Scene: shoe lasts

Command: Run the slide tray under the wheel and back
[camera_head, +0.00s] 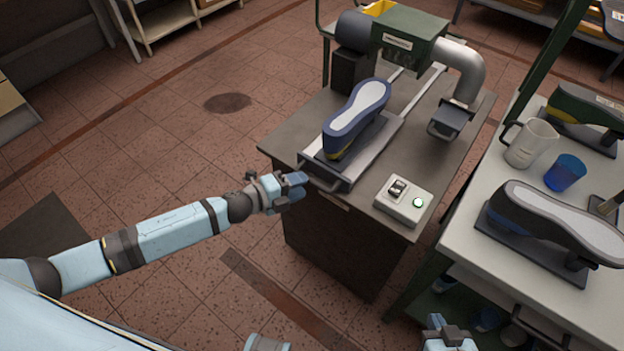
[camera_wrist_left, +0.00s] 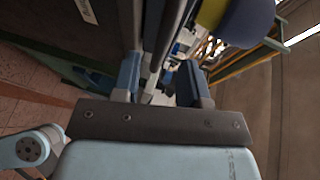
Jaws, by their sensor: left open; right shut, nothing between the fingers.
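The slide tray (camera_head: 392,133) is a flat grey plate on the machine bench, with a bar handle (camera_head: 322,186) at its near end. A dark blue shoe last (camera_head: 357,117) with a pale sole lies on it, clear of the green wheel housing (camera_head: 410,36). The wheel itself is not clearly visible. My left gripper (camera_head: 301,186) is open at the handle's left end. In the left wrist view, a grey bar shows between its fingers (camera_wrist_left: 161,80); I cannot tell whether they touch it. My right gripper (camera_head: 447,328) is shut and empty at the bottom edge.
A control box (camera_head: 403,201) with a lit green button sits at the bench's right corner. A side table (camera_head: 462,245) at right holds a white mug (camera_head: 531,143), a blue cup (camera_head: 565,172) and more lasts (camera_head: 553,222). Floor at left is open.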

